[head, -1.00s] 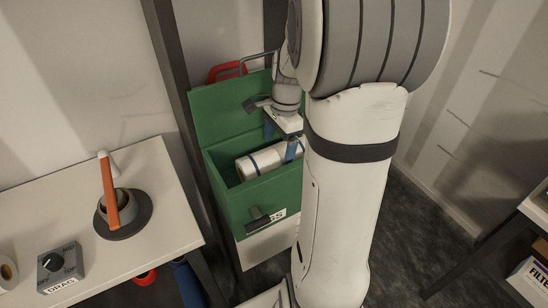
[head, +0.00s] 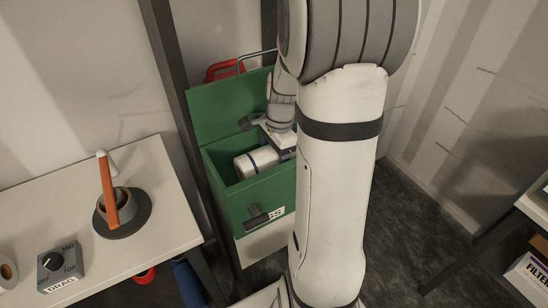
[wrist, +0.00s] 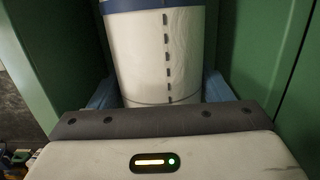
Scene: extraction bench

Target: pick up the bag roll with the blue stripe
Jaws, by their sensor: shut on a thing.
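The bag roll (head: 246,164) is white with a blue stripe and lies inside the open green box (head: 263,193). In the wrist view the roll (wrist: 150,50) fills the middle, its blue stripe at the top edge and a dashed dark line along its side. My gripper (wrist: 157,95) is down at the box with one blue finger on each side of the roll, shut on it. In the head view my gripper (head: 283,152) is partly hidden by my arm, and the right end of the roll is covered.
The box's green lid (head: 230,108) stands open at the back, and green walls are close around my gripper. A dark post (head: 176,95) rises left of the box.

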